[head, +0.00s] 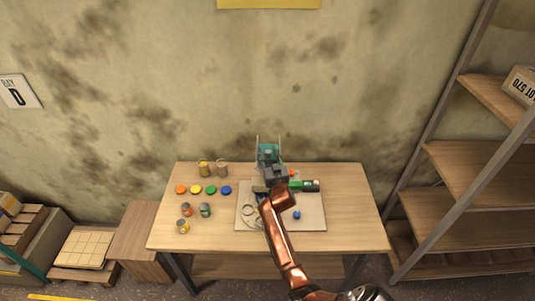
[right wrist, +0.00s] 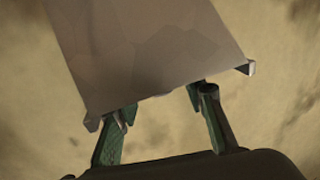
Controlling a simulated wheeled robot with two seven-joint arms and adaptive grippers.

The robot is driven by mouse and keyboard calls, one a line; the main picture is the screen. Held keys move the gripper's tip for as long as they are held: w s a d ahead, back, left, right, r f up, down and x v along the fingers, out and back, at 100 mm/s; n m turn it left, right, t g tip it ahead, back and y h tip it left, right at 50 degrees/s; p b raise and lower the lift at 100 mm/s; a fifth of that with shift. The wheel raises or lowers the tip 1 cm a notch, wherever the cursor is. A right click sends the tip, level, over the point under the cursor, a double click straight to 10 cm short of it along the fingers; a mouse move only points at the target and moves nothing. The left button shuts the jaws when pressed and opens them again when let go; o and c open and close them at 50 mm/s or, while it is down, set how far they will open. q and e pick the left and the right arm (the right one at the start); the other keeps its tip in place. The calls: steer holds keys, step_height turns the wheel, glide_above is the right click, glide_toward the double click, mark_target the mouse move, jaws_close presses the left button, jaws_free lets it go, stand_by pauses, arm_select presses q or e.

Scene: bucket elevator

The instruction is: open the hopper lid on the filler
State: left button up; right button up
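The filler (head: 267,150), a teal-framed machine with thin uprights, stands at the middle of the table's back edge. The copper right arm reaches up to it, and the dark right gripper (head: 272,170) covers its lower front. In the right wrist view, the two green fingers (right wrist: 162,122) are spread apart, with nothing visibly clamped between them. A flat grey-brown panel (right wrist: 155,55), perhaps the hopper lid, lies just beyond the fingertips, with small brackets at its near corners. I cannot tell whether the fingers touch it. My left gripper is out of view.
The wooden table (head: 350,225) carries a pale board (head: 312,220) under the arm. Several coloured discs (head: 196,190) and small cans (head: 205,169) stand on the left. A green-and-black item (head: 308,185) lies right of the gripper. A shelf rack (head: 480,160) stands at the right.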

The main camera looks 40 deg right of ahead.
steer(key=v, duration=1.2)
steer(key=shift+w+a, duration=0.1)
